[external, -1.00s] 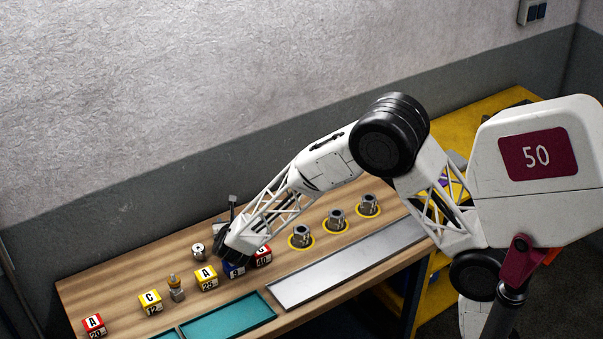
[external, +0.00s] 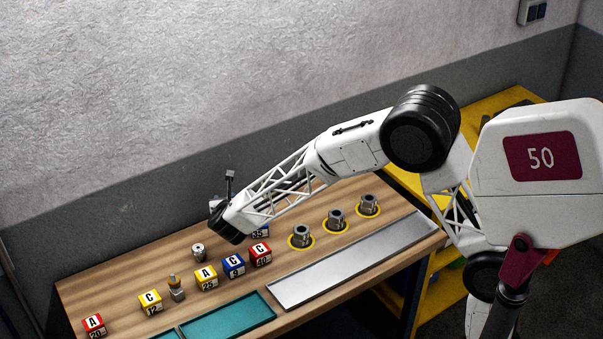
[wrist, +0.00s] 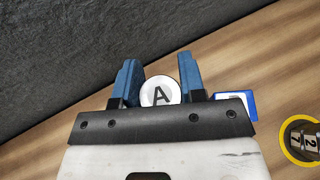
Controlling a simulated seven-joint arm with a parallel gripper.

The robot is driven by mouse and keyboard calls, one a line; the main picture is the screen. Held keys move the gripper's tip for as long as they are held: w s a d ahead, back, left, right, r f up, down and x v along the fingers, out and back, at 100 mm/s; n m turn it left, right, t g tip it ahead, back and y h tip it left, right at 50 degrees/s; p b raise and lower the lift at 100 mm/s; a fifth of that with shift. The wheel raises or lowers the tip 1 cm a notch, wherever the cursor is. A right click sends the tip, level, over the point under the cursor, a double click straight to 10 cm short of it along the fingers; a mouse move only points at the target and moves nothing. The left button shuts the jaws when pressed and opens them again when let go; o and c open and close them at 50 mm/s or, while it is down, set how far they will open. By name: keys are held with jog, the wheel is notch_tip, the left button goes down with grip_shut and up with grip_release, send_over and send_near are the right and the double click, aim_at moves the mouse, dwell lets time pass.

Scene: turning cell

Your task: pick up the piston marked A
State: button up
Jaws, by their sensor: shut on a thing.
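The piston marked A (wrist: 160,92) shows in the wrist view as a pale round top with a black letter A. It sits between the two blue fingers of my gripper (wrist: 159,72), which are shut on it. Its lower body is hidden beneath its top. In the external view my wrist hangs over the back of the wooden bench, and the fingers and piston are hidden or too small to make out. I cannot tell how high the piston is above the bench.
A blue block (wrist: 236,104) lies right of the fingers. Lettered cubes, including a yellow A cube (external: 206,278) and red C cube (external: 260,254), line the bench. A metal part (external: 199,252) stands nearby. Ringed fittings (external: 336,219), a grey tray (external: 350,262) and teal trays (external: 228,317) lie rightward and in front.

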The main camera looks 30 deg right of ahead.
jog(key=shift+r, duration=0.6)
